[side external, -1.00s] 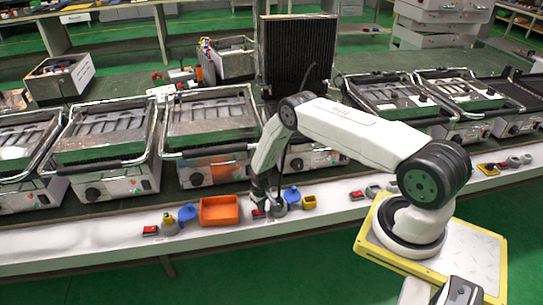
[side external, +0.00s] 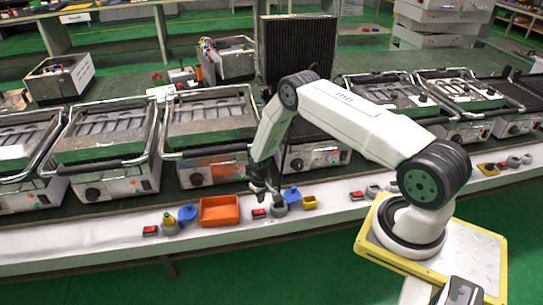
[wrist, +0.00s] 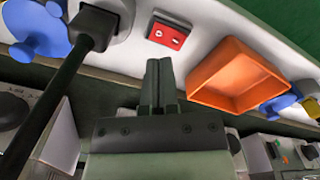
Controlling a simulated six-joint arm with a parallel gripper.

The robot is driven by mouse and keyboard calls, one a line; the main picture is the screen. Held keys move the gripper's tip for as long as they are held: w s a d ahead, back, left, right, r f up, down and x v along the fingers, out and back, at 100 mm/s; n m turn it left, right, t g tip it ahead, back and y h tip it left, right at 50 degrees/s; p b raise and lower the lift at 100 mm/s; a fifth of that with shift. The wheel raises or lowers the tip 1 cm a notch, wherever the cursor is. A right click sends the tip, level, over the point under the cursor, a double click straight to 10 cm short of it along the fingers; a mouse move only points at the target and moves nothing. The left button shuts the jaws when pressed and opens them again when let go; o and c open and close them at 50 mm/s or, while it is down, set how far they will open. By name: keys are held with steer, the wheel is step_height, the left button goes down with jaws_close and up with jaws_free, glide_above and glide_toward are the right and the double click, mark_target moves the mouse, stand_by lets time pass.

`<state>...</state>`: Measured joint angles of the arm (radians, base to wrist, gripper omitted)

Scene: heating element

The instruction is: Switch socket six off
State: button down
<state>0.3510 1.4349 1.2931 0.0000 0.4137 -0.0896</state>
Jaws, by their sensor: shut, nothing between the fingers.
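A red rocker switch (side external: 259,213) sits on the white bench strip, right of the orange tray. In the wrist view this red switch (wrist: 169,34) shows small white marks; I cannot read its position for certain. A grey socket (side external: 280,210) stands just right of it. In the wrist view, a black plug (wrist: 94,26) with a thick cable sits at this socket. My gripper (side external: 262,190) is shut and empty, raised above the switch and apart from it. Its fingertips (wrist: 158,66) point toward the switch in the wrist view. No socket number is readable.
The orange tray (side external: 219,222) lies left of the switch. Blue (side external: 292,195) and yellow (side external: 309,203) parts stand to the right. Another red switch (side external: 150,231) is farther left. Grills (side external: 211,125) line the bench behind. The cable crosses the wrist view's left side.

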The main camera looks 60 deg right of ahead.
steer(key=shift+r, duration=1.05)
steer(key=shift+r, duration=0.1)
steer(key=s+a+r+n+t, duration=0.1)
steer(key=a+r, duration=0.3)
steer(key=r, duration=0.6)
steer(key=s+a+r, duration=0.1)
steer(key=a+r, duration=0.3)
steer(key=r, duration=0.6)
steer(key=s+a+r+n, duration=0.1)
steer(key=s+a+r, duration=0.3)
steer(key=s, duration=0.3)
steer(key=s+a+r+n+t, duration=0.1)
steer(key=s+a+r, duration=0.3)
steer(key=s+r, duration=0.3)
steer(key=shift+s+a+r+t, duration=0.25)
steer(key=shift+s+a+t, duration=0.05)
steer(key=shift+s, duration=0.3)
